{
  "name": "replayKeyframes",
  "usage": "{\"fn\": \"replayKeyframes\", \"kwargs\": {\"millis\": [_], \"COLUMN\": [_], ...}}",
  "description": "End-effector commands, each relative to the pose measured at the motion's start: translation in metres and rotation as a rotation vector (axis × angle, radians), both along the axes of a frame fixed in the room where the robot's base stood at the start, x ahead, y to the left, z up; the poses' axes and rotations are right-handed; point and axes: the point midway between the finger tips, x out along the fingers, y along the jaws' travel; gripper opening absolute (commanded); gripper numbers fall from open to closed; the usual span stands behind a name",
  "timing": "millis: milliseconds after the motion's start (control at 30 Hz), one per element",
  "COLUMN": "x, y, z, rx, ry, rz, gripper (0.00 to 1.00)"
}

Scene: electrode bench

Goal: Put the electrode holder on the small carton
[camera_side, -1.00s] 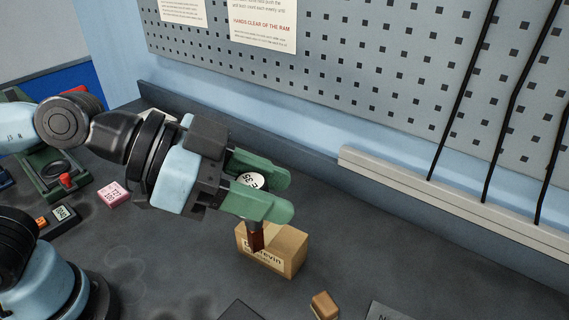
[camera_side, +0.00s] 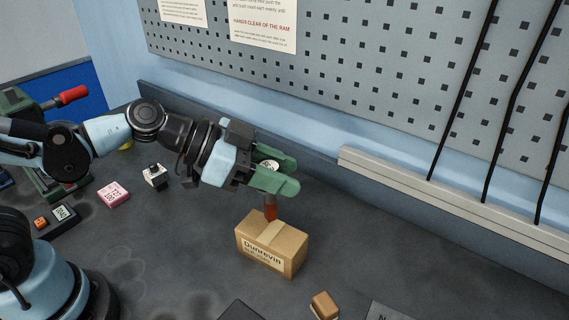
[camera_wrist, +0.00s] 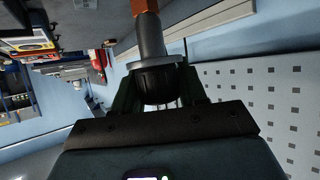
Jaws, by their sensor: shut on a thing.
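My gripper (camera_side: 277,173) has green fingers and is shut on the electrode holder (camera_side: 270,200). In the side view the holder's grey shaft and orange-red end hang below the fingers, with a pale round top between them. In the wrist view the holder (camera_wrist: 152,40) shows a black rounded body, a grey flange, a grey shaft and an orange end. The small carton (camera_side: 262,256), brown with a "Dunrevin" label, stands on the bench below my gripper. The orange end overlaps the far part of the carton's top in the side view. I cannot tell whether it touches.
A small brown block (camera_side: 324,305) and a dark plate (camera_side: 392,311) lie in front, right of the carton. A pink block (camera_side: 113,194) and a small white switch-like part (camera_side: 155,175) are at left. A ledge and pegboard (camera_side: 350,80) close off the back.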

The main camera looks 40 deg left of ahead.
Motion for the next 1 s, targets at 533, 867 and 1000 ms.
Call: {"fn": "replayKeyframes", "kwargs": {"millis": [533, 867, 1000], "x": [0.0, 0.0, 0.0], "y": [0.0, 0.0, 0.0], "z": [-0.038, -0.04, -0.042], "rx": [0.0, 0.0, 0.0], "ry": [-0.001, -0.001, 0.0], "rz": [0.001, 0.001, 0.001], "gripper": [0.01, 0.01, 0.44]}}
